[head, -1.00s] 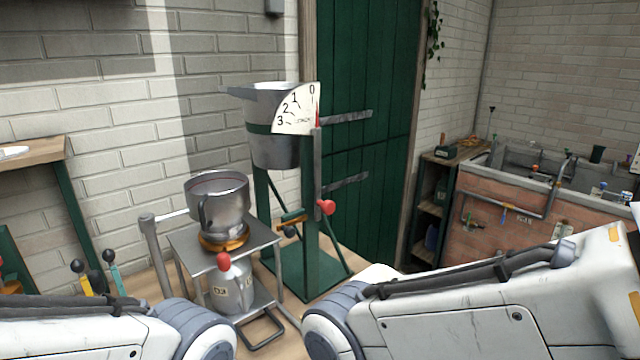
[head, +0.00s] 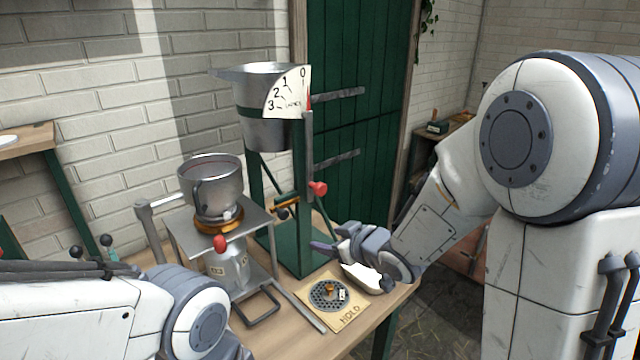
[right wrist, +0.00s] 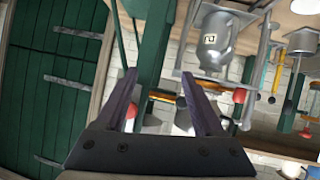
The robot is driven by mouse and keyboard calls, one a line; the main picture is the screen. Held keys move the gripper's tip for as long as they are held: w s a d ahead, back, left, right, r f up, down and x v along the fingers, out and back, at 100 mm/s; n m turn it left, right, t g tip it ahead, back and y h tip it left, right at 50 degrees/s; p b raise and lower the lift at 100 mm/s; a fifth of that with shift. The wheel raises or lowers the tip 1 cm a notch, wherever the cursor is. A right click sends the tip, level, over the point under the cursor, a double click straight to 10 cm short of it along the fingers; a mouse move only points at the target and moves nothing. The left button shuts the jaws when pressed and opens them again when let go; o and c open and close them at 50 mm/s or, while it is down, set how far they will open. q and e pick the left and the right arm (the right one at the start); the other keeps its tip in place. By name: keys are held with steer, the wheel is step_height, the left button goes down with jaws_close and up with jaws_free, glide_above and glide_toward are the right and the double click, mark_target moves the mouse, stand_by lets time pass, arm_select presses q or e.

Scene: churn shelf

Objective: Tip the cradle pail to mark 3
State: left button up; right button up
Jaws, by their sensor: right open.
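The cradle pail (head: 268,132) is a grey metal bucket with a spout, hung upright in a green stand (head: 302,225). A white dial (head: 288,92) marked 0 to 3 is at its side, and a red pointer (head: 308,102) stands by the 0. A lever with a red knob (head: 318,188) sticks out from the stand's post. My right gripper (head: 324,247) is open and empty, in front of the stand and below the red knob. In the right wrist view its two purple fingers (right wrist: 160,78) are spread apart. My left gripper is out of view; only its arm shows.
A metal pot (head: 212,185) sits on a small steel table left of the stand, with a red-knobbed can (head: 230,265) below. A HOLD plate (head: 342,303) with a round grate lies on the bench under my right gripper. A green door (head: 365,120) is behind.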

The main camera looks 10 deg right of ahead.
mark_target(323, 190)
steer(key=d+r+t+y+p, duration=0.1)
steer(key=d+r+t+y, duration=0.3)
steer(key=d+r+y, duration=0.15)
steer(key=p+x, duration=0.1)
steer(key=x, duration=0.2)
steer(key=p+x, duration=0.1)
steer(key=x, duration=0.2)
steer(key=r+p+x, duration=0.1)
steer(key=x, duration=0.2)
steer(key=shift+w+d, duration=0.2)
steer(key=shift+d, duration=0.1)
steer(key=shift+w+a+f+h, duration=0.15)
steer(key=shift+w+a+h, duration=0.15)
steer(key=shift+w, duration=0.3)
jaws_close()
stand_by(0.4)
